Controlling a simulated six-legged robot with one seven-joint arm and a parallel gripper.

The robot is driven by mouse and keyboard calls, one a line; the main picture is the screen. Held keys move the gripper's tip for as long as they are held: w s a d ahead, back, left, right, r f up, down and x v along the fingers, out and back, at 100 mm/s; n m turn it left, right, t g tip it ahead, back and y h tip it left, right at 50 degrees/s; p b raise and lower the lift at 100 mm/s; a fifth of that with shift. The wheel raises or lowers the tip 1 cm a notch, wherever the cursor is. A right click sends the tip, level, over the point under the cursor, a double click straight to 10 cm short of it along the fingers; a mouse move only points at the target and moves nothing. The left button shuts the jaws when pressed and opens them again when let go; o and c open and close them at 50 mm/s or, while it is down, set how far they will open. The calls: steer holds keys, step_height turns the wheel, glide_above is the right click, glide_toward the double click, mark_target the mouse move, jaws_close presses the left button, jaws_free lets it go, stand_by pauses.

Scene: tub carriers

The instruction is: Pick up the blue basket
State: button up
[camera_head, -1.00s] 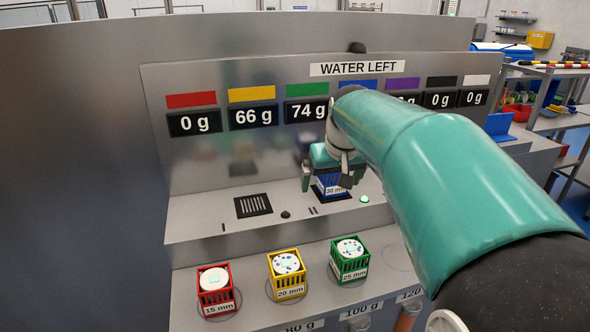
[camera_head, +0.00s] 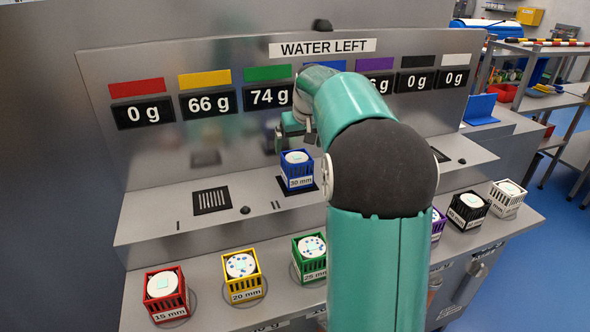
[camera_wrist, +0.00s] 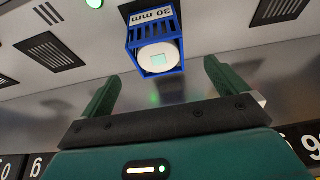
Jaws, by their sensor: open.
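The blue basket (camera_head: 297,171) stands upright on a dark square pad on the upper metal shelf. It carries a "30 mm" label and holds a white round piece. In the wrist view the blue basket (camera_wrist: 155,40) lies ahead of my gripper, between the lines of the two fingers but beyond their tips. My gripper (camera_head: 295,130) is open and empty, above and behind the basket; in the wrist view my gripper (camera_wrist: 158,75) shows its fingers wide apart. My arm hides part of the panel and lower shelf.
On the lower shelf stand a red basket (camera_head: 165,295), a yellow basket (camera_head: 243,277), a green basket (camera_head: 309,258), a partly hidden purple basket (camera_head: 438,223), a black basket (camera_head: 468,210) and a white basket (camera_head: 507,198). A slotted pad (camera_head: 211,200) lies left of the blue basket.

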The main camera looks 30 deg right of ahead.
mark_target(297, 158)
steer(key=x, duration=0.6)
steer(key=shift+f, duration=0.4)
steer(key=x, duration=0.4)
steer(key=shift+w+d+f, duration=0.1)
steer(key=shift+d+f, duration=0.05)
steer(key=shift+f, duration=0.05)
steer(key=shift+r, duration=0.1)
steer(key=c, duration=1.7)
steer(key=shift+o, duration=0.2)
